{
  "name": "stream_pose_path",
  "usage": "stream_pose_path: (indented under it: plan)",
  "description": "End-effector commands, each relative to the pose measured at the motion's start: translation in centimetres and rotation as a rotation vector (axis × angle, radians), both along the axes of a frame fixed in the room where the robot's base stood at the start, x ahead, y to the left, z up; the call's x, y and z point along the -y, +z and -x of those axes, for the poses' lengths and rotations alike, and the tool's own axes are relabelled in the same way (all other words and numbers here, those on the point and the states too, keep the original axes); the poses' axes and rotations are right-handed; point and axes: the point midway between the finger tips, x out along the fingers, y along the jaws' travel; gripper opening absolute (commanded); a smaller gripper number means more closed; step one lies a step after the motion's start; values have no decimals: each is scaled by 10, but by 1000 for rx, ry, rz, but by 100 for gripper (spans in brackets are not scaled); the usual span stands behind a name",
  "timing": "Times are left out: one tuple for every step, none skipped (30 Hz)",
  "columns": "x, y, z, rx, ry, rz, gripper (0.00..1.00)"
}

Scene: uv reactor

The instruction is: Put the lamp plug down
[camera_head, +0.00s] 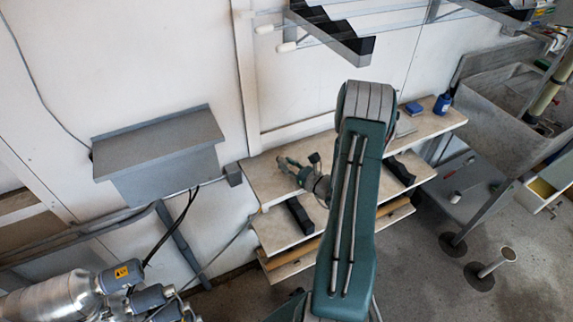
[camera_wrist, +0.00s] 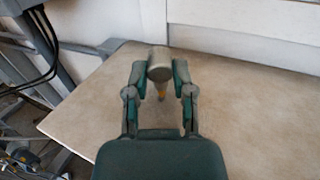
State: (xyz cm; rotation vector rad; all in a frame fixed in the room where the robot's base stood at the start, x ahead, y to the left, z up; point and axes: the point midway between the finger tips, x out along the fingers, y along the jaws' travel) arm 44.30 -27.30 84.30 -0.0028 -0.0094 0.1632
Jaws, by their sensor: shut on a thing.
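My gripper (camera_wrist: 160,78) is shut on the lamp plug (camera_wrist: 159,63), a grey-beige cylinder with a thin yellowish lower part, in the wrist view. The plug sits between the two fingertips, over the pale bench top (camera_wrist: 90,100). I cannot tell whether its lower end touches the bench. In the head view my gripper (camera_head: 300,172) is over the left part of the bench (camera_head: 262,180), partly behind my arm.
A blue bottle (camera_head: 442,103) and a blue block (camera_head: 413,108) stand at the bench's right end. A grey sloped box (camera_head: 160,145) is on the wall at left. A grey sink (camera_head: 490,100) is at right. Bench room around my gripper looks clear.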

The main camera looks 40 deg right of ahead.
Motion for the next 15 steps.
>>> stream_pose_path:
  plan:
    - [3, -6, 1, -12, -9, -2, 0]
    - [3, -8, 1, -12, -10, -2, 0]
    - [3, -9, 1, -14, -11, -2, 0]
    - [3, -9, 1, -16, -12, -3, 0]
    - [4, -10, 2, -17, -12, -2, 0]
    - [4, -10, 2, -18, -13, -3, 50]
    - [4, -10, 2, -18, -13, -4, 63]
    - [5, -10, 2, -18, -13, -4, 66]
    - [5, -11, 2, -18, -14, -4, 66]
    - [5, -11, 2, -18, -14, -4, 66]
    - [6, -11, 2, -18, -14, -4, 66]
    - [6, -11, 2, -18, -14, -5, 66]
    - [6, -11, 2, -18, -15, -5, 66]
    - [7, -11, 3, -18, -15, -5, 66]
    - [7, -11, 3, -18, -16, -5, 66]
